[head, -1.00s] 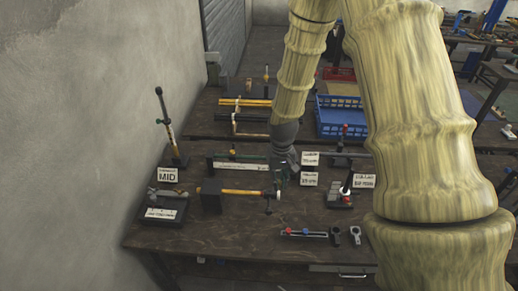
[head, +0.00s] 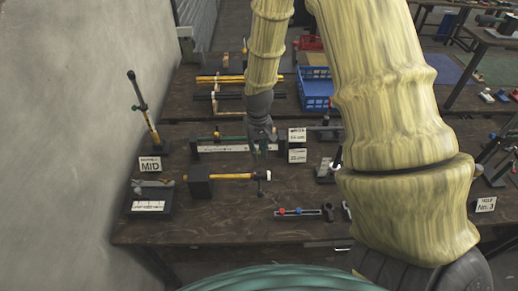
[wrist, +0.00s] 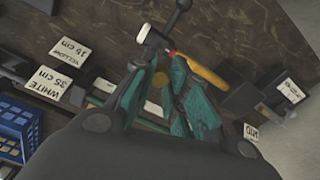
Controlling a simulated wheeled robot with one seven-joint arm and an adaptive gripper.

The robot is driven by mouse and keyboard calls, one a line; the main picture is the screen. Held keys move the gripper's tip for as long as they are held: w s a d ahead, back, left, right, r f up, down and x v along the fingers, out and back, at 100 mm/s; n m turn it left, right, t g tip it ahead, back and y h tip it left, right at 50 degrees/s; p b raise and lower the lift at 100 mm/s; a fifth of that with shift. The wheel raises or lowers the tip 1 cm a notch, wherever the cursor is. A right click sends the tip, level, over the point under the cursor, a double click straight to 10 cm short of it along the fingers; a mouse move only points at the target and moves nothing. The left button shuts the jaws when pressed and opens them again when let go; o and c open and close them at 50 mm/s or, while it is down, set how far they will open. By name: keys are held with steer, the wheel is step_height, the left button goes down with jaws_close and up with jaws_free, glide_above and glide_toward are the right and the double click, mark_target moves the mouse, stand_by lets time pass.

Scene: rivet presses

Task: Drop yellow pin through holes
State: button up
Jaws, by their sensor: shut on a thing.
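I cannot make out any holes.
Signs reading yellow 15 cm (wrist: 68,52) and white 35 cm (wrist: 49,88) stand beside my gripper. A tilted post (head: 143,108) stands at left by the MID sign (head: 150,164). A slotted bar (head: 298,213) lies at the front. A blue crate (head: 314,92) is behind.

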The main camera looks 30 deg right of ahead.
mark_target(259, 157)
steer(key=f, duration=0.1)
steer(key=f+b, duration=0.2)
steer(key=shift+s+f, duration=0.3)
steer(key=shift+f, duration=0.05)
steer(key=shift+s+f, duration=0.15)
steer(key=shift+f, duration=0.4)
steer(key=shift+f, duration=0.1)
stand_by(1.8)
steer(key=shift+f+b, duration=0.8)
steer(key=shift+f, duration=1.15)
stand_by(0.4)
steer(key=o, duration=0.8)
